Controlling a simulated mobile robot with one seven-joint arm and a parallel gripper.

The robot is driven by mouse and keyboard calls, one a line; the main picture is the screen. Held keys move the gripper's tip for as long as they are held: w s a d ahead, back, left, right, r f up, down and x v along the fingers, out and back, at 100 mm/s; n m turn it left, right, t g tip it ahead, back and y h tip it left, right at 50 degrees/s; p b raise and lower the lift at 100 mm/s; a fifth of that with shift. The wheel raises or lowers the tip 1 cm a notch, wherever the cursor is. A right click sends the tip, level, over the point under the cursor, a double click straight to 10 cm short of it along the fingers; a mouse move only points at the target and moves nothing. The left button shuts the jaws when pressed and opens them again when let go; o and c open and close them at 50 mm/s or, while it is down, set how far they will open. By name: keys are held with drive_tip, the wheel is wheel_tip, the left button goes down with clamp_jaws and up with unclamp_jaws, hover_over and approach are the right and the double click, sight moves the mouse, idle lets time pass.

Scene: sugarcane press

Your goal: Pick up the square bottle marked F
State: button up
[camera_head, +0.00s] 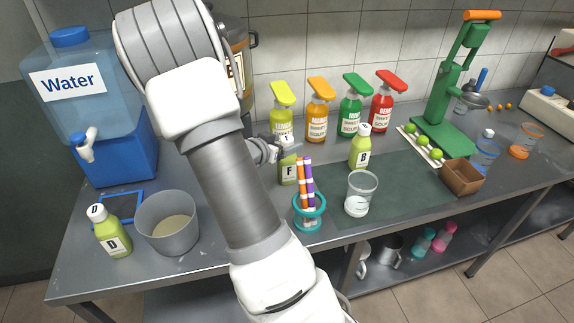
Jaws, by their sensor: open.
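The square bottle marked F (289,170) stands upright on the counter, near the middle of the view. It is green-yellow with a pale label and a white cap. My gripper (276,150) is at the bottle's upper left, close to its cap, and is open. My large arm hides most of the gripper, so I cannot tell whether the fingers are around the bottle or touching it. Similar bottles marked B (360,147) and D (110,232) stand to the right and at the far left.
A teal holder with orange and purple tubes (309,205) stands just in front of bottle F. A clear cup (360,194) is to its right. Several spray-topped bottles (318,124) stand behind. A grey pot (168,224) and water dispenser (100,110) are left; a green press (452,95) is right.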

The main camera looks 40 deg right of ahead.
drive_tip(key=b+x, duration=0.1)
drive_tip(key=x, duration=0.4)
drive_tip(key=shift+w+f, duration=0.1)
drive_tip(key=shift+w, duration=0.05)
clamp_jaws()
idle(1.3)
